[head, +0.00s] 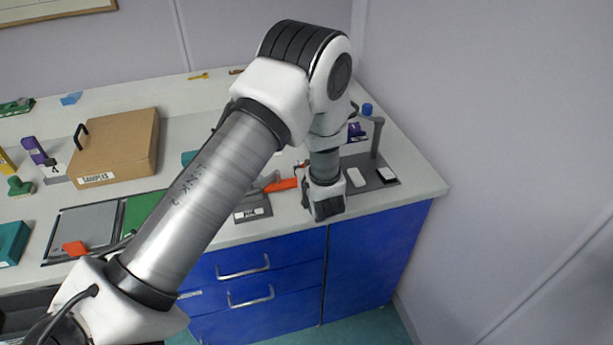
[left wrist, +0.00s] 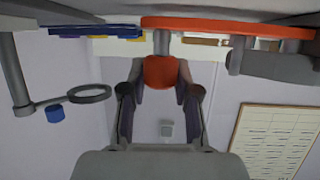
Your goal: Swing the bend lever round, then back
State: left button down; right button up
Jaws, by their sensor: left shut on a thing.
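The bend lever is an orange bar (head: 282,185) on the bench near its front edge, partly hidden behind my left arm and gripper in the head view. In the left wrist view the orange bar (left wrist: 225,27) runs across the top, with a red-orange knob (left wrist: 160,71) on a short grey stem. My left gripper (head: 326,208) is at the right end of the lever, by the bench's front edge. Its two fingers are shut on the knob, one on each side. My right gripper is in neither view.
A grey post with an arm (head: 377,138) stands on a dark base to the right; its ring (left wrist: 89,94) shows in the wrist view. A small labelled block (head: 252,208) sits left of the lever. A wooden samples box (head: 115,145) is farther left.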

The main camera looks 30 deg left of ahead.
pick_arm(q)
jog(key=w+a+n+g+y, duration=0.1)
jog(key=n, duration=0.1)
jog(key=w+a+n+g+y, duration=0.1)
jog(key=a+g, duration=0.1)
jog(key=shift+w+a+n+y, duration=0.1)
jog(key=shift+w+n+y, duration=0.05)
jog(key=shift+n+y, duration=0.2)
jog(key=shift+w+a+n+g+y+b, duration=0.25)
jog(key=shift+a+n+g+y, duration=0.1)
jog(key=shift+a+n+g, duration=0.6)
jog(key=shift+w+a+n+g+y+b, duration=0.1)
jog(key=shift+w+a+n+g+y, duration=0.15)
jog(key=shift+a+n+g, duration=0.65)
jog(key=shift+d, duration=0.15)
jog(key=c, duration=0.8)
grip_release()
jog(key=v, duration=1.2)
jog(key=shift+w, duration=0.1)
